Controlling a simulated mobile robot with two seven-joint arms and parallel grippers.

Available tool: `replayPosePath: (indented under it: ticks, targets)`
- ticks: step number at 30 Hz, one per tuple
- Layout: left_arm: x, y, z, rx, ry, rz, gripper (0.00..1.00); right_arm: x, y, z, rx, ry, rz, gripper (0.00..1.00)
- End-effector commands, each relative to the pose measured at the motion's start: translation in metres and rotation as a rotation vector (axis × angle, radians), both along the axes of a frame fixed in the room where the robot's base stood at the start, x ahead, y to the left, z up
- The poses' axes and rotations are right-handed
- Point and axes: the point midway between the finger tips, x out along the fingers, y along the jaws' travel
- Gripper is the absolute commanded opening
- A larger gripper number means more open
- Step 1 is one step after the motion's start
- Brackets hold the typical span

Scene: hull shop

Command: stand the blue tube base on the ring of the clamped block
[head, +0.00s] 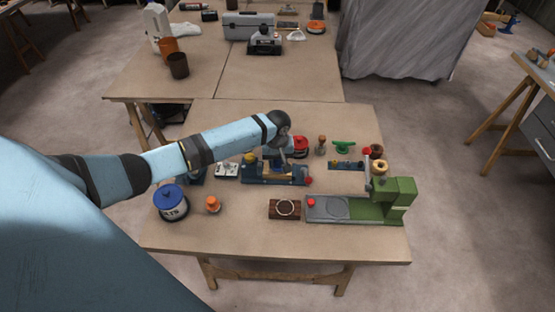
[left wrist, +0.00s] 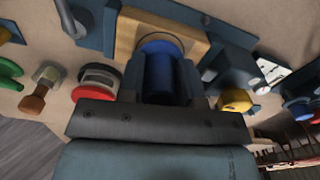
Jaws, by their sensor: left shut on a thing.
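A pale wooden block (left wrist: 125,38) is held in a blue vice (head: 250,180) at the middle of the near table. In the left wrist view a ring mark (left wrist: 160,39) shows on the block's face. My left gripper (left wrist: 160,88) is shut on the blue tube base (left wrist: 160,72), with a finger on each side of it. The tube is over the ring area; I cannot tell whether it touches the block. In the head view my left gripper (head: 284,158) is over the vice, and the tube is mostly hidden there. My right gripper is not in view.
A red-topped item (head: 300,145) and a yellow knob (left wrist: 235,99) stand close to the vice. A dark brown block (head: 285,211) with a pale ring and a green machine (head: 395,200) are nearer the front. A blue-lidded pot (head: 171,205) stands front left. The front edge is clear.

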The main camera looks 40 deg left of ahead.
Motion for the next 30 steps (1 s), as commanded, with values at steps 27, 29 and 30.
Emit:
replayPosePath:
  ticks: [27, 29, 30]
  targets:
    - [0.0003, 0.0002, -0.0095, -0.001, -0.001, 0.000, 0.42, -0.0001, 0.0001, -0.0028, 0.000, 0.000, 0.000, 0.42]
    - [0.0003, 0.0002, -0.0095, -0.001, -0.001, 0.000, 0.42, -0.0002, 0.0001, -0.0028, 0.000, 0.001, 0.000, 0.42]
    - [0.0003, 0.0002, -0.0095, 0.000, 0.000, 0.000, 0.42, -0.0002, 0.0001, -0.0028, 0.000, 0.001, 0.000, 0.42]
